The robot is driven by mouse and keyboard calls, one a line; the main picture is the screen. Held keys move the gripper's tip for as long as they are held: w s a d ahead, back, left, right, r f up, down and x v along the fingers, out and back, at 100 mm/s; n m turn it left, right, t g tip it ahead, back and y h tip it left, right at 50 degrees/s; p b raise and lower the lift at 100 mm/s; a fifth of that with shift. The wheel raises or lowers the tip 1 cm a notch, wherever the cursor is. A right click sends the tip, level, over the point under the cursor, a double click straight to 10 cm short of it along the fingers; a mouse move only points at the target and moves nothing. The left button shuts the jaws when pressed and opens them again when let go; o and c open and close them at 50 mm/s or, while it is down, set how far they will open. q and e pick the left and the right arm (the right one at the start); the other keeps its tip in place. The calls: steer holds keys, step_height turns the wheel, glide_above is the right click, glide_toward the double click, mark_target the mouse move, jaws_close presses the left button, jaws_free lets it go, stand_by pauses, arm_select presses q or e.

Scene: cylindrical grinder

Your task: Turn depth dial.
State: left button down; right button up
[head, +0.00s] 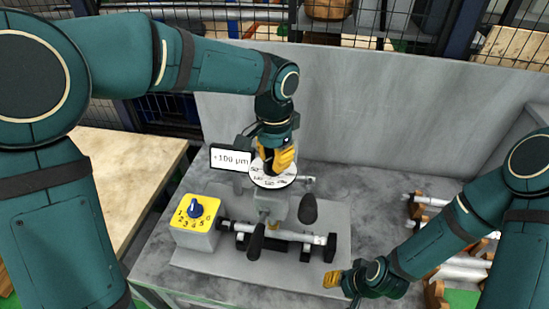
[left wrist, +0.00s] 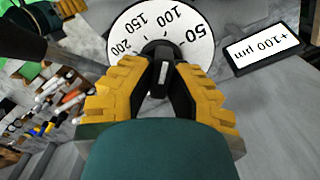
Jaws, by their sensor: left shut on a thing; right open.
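The depth dial (head: 270,180) is a white disc with dark numbers on top of the grinder. In the left wrist view the dial (left wrist: 190,30) shows 50, 100, 150 and 200 around a black knob (left wrist: 161,75). My left gripper (head: 280,160) is over the dial from above, and its yellow fingers (left wrist: 160,95) are shut on the knob. My right gripper (head: 332,279) is open and empty, low at the front right of the bench.
A yellow box with a blue knob (head: 195,208) and numbers stands left of the grinder. A shaft (head: 285,235) lies between dark supports below the dial. Racks of metal rods (head: 465,260) stand at right. A grey wall (head: 370,115) rises behind.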

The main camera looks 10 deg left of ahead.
stand_by(0.3)
arm_select(q)
steer(key=c, duration=0.9)
jaws_free()
steer(key=shift+c, duration=0.2)
steer(key=shift+r, duration=0.1)
step_height(320, 180, up, 12)
